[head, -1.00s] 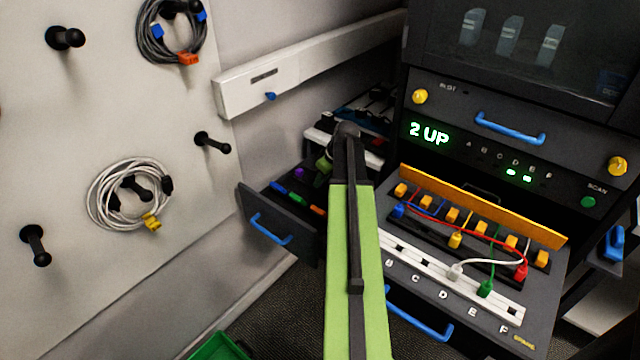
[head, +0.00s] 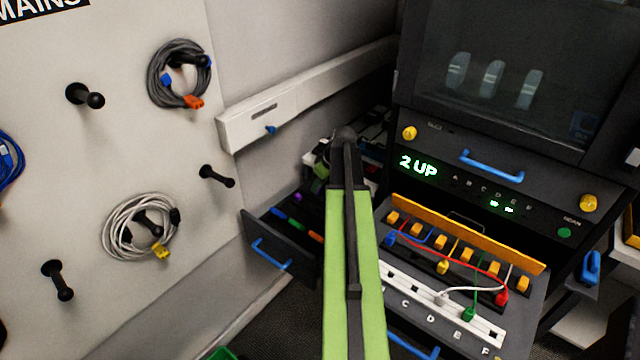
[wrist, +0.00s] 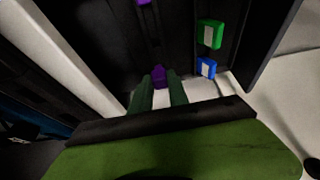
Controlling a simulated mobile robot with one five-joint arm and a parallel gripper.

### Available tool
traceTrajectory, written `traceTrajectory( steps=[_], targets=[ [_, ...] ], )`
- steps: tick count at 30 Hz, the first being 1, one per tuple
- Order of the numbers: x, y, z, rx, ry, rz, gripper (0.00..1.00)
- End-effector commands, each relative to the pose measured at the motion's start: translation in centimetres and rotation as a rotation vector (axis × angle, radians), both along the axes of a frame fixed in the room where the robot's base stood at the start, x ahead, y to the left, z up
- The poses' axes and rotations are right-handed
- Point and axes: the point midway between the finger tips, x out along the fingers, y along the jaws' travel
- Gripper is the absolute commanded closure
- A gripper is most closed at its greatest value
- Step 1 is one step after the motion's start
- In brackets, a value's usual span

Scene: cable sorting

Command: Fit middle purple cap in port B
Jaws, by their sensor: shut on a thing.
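My gripper (wrist: 158,92) shows in the wrist view with its dark green fingers shut on a purple cap (wrist: 158,75), inside or just over the open drawer. A second purple cap (wrist: 143,2) shows at the top edge. In the head view my arm covers most of the gripper (head: 321,170), and the held cap cannot be made out. One purple cap (head: 297,196) shows in the left drawer (head: 268,252). The white port strip (head: 482,325) is on the right drawer. Port B (head: 390,275) looks empty beside my arm; its letter is hidden.
A blue cap (wrist: 206,68) and a green cap (wrist: 209,35) lie right of my fingers. An orange cap (head: 315,237) is also in the left drawer. White and green plugs fill ports D and E. An orange-yellow rail (head: 470,235) stands behind the cables. The display (head: 418,166) reads 2 UP.

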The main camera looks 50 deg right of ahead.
Motion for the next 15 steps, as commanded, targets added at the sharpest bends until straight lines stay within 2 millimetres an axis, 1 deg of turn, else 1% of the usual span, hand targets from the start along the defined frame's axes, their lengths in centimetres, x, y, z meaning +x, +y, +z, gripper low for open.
traceTrajectory(
  steps=[1, 6, 15],
  targets=[
    [0.0, 0.0, 0.6, 0.0, 0.0, 0.0, 1.0],
    [0.0, 0.0, 0.6, 0.0, 0.0, 0.0, 1.0],
    [0.0, 0.0, 2.4, 0.0, 0.0, 0.001, 1.0]
  ],
)
